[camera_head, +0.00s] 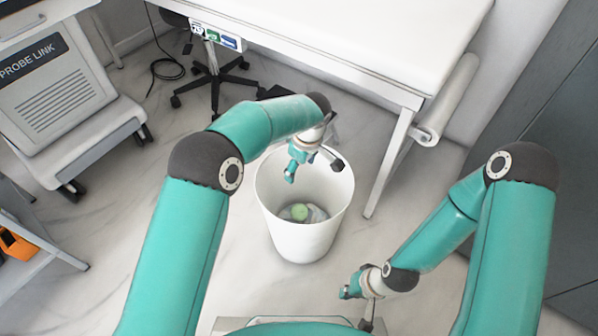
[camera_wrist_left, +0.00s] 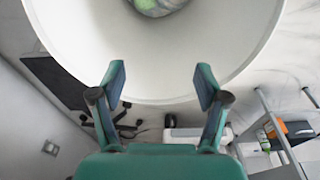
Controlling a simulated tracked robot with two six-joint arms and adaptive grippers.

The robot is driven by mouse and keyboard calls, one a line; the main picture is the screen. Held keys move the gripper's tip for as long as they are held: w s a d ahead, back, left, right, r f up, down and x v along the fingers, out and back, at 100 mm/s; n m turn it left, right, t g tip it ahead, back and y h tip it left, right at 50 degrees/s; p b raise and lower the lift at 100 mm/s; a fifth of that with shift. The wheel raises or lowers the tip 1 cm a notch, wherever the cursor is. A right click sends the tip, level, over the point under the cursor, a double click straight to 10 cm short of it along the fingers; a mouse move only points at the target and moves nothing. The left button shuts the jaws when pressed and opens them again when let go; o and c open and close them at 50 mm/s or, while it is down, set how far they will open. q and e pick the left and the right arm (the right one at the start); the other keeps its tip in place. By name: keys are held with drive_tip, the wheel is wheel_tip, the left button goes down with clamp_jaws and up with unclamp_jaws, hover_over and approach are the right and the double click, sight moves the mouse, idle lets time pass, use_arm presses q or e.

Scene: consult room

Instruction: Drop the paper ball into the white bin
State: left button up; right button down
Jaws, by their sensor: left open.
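The white bin (camera_head: 305,235) stands on the floor in the middle of the head view, upright and open at the top. Inside it, at the bottom, lie a round green thing and some pale crumpled stuff (camera_head: 302,212); I cannot tell for sure which is the paper ball. My left gripper (camera_head: 290,172) hangs over the bin's mouth. In the left wrist view its fingers (camera_wrist_left: 160,85) are spread with nothing between them, and the bin's rim (camera_wrist_left: 255,45) lies beyond them. My right gripper (camera_head: 350,290) is low, right of the bin; its fingers are too small to judge.
A white exam couch (camera_head: 350,35) with a leg (camera_head: 390,165) stands behind and right of the bin. A wheeled stool base (camera_head: 215,80) is behind. Floor left of the bin is clear.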

use_arm(q)
wheel_tip(320, 180, up, 8)
drive_tip(key=d, duration=0.1)
drive_tip(key=shift+s+r, duration=0.15)
drive_tip(key=shift+s, duration=0.25)
